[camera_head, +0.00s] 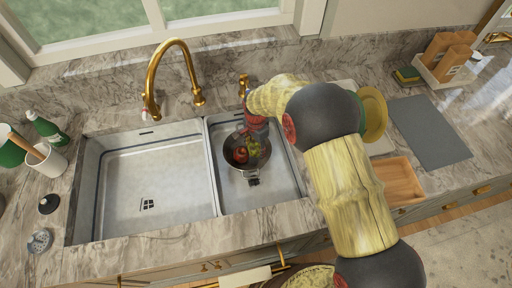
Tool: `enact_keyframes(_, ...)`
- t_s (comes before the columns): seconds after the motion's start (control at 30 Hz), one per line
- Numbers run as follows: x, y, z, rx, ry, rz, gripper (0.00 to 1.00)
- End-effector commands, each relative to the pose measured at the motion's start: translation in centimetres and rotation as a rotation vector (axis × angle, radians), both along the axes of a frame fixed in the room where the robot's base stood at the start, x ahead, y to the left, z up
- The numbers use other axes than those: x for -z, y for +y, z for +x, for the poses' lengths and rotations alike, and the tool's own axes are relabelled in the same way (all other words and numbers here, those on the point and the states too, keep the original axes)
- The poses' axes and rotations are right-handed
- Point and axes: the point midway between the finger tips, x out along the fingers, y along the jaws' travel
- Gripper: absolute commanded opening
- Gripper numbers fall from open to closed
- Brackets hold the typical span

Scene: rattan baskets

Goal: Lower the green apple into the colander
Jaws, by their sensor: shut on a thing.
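A dark round colander (264,162) sits in the right basin of the sink. Inside its rim I see something red at the left and something small and yellow-green, which appears to be the green apple (253,149), near the middle. My gripper (252,141) points down over the colander from the end of my arm and is shut on the green apple. The fingers are small and dark here, so their exact contact is hard to see. I cannot tell whether the apple touches the colander or the things in it.
The left basin (150,185) is empty. A brass faucet (172,75) rises behind the sink. A wooden tray (397,180), a grey mat (430,133) and a yellow-green plate (374,113) are at the right. A white cup (47,162) and bottles stand at the left.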

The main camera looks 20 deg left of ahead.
Motion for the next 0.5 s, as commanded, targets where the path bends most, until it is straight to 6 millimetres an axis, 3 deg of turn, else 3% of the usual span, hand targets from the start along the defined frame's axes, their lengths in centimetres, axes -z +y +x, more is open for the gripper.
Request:
enact_keyframes(0.33, 0.16, 0.01, 0.02, 0.000, 0.000, 0.000, 0.19)
enact_keyframes(0.37, 0.16, 0.01, 0.02, 0.000, 0.000, 0.000, 0.49)
enact_keyframes(0.5, 0.16, 0.02, 0.01, 0.000, 0.000, 0.000, 0.57)
